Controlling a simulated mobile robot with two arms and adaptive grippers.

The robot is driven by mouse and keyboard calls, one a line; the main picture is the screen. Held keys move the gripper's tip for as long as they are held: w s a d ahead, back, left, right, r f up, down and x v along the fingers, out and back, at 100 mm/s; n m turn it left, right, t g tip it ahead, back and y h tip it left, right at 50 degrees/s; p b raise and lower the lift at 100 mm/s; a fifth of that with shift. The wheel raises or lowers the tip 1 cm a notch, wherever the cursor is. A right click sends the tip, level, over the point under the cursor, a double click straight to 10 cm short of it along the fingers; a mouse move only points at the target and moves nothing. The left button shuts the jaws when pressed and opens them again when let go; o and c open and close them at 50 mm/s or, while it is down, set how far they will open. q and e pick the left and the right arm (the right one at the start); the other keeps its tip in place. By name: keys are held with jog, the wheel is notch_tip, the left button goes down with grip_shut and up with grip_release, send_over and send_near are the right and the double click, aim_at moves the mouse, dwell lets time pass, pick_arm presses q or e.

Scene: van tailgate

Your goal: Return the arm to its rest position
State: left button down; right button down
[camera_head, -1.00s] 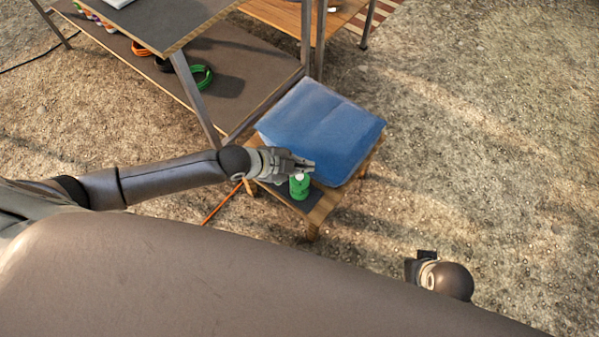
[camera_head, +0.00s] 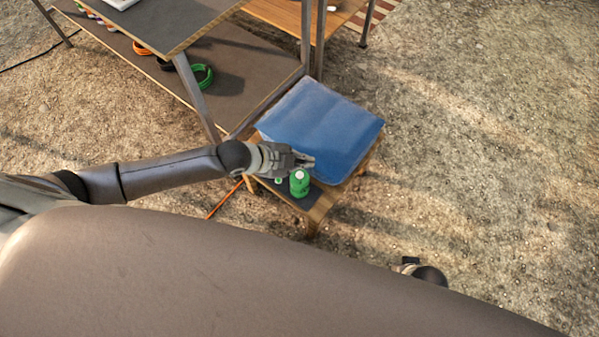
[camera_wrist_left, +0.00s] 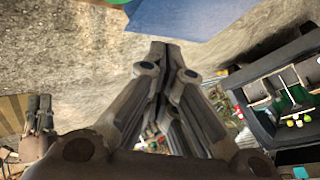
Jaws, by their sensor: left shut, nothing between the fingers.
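My left gripper (camera_head: 306,161) is shut and empty in the head view. It is above the near left part of a small wooden stool (camera_head: 318,211), close to a blue folded sheet or bag (camera_head: 325,125) that covers most of the stool's top. In the left wrist view its fingers (camera_wrist_left: 166,48) are pressed together with nothing between them. A green bottle or can (camera_head: 299,185) with a pale top stands on the stool just below the gripper. Part of my right arm (camera_head: 428,274) shows at the bottom right; its fingers are hidden.
A two-level workbench (camera_head: 165,18) stands at the upper left, with a green cable coil (camera_head: 203,76) on its lower shelf. A wooden table (camera_head: 283,15) is behind it. An orange cable (camera_head: 224,199) runs by the stool. The gravel at right is clear.

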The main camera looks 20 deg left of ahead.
dwell(0.3)
